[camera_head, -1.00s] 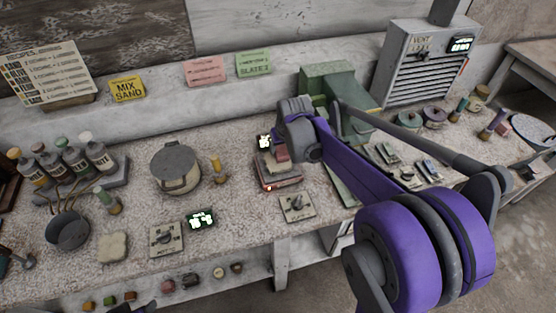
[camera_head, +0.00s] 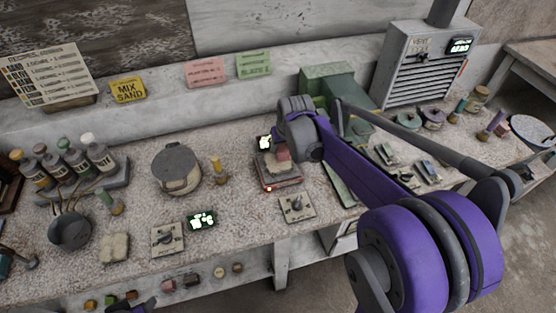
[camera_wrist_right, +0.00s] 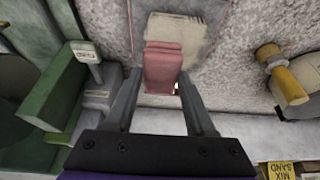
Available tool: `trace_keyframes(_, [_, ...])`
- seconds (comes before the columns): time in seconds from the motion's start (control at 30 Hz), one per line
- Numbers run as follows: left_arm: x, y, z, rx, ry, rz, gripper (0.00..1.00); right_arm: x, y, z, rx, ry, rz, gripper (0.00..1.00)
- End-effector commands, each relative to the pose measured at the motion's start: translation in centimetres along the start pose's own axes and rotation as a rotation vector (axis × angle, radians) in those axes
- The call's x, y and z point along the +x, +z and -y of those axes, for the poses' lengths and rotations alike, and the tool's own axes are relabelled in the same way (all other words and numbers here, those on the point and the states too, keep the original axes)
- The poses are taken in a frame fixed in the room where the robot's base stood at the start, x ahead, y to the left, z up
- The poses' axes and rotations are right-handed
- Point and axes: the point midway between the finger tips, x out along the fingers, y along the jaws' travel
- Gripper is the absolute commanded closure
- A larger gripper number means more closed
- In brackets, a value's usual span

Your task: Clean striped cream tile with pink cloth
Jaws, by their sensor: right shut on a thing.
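The pink cloth (camera_wrist_right: 163,68) is a folded pad between the two fingers of my right gripper (camera_wrist_right: 160,88) in the right wrist view. It also shows in the head view (camera_head: 284,154), partly behind my arm. The cream tile (camera_wrist_right: 192,30) lies just beyond the cloth in the wrist view, and the cloth overlaps its near part. In the head view the tile (camera_head: 266,164) sits on a low red-edged device (camera_head: 281,185). Whether the cloth presses on the tile is unclear.
A lidded pot (camera_head: 176,170) and a yellow-handled tool (camera_head: 217,172) stand left of the device. A dial plate (camera_head: 297,207) lies in front of it. A green machine (camera_head: 328,84) stands behind, with a grey heater cabinet (camera_head: 425,62) farther right. Bottles stand at the left.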

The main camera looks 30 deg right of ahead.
Motion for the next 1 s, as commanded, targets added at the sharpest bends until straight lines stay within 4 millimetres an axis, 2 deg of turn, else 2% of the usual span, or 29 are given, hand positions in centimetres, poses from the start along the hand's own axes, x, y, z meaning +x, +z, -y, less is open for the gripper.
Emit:
trace_keyframes(0.23, [-0.1,-0.1,0.0,0.0,0.0,-0.001,0.5,-0.1,-0.1,0.0,0.0,0.0,0.0,0.9])
trace_keyframes(0.53, [-1.4,-1.5,0.0,0.0,0.0,-0.013,0.5,-2.3,-1.0,0.0,0.0,0.0,-0.001,0.9])
trace_keyframes(0.87, [-1.4,-1.4,0.0,0.0,0.0,-0.012,0.5,-2.3,-1.0,0.0,0.0,0.0,0.0,0.9])
trace_keyframes(1.0, [-1.9,-2.0,0.0,0.0,0.0,-0.018,0.5,-3.2,-1.4,0.0,0.0,0.0,-0.001,0.9])
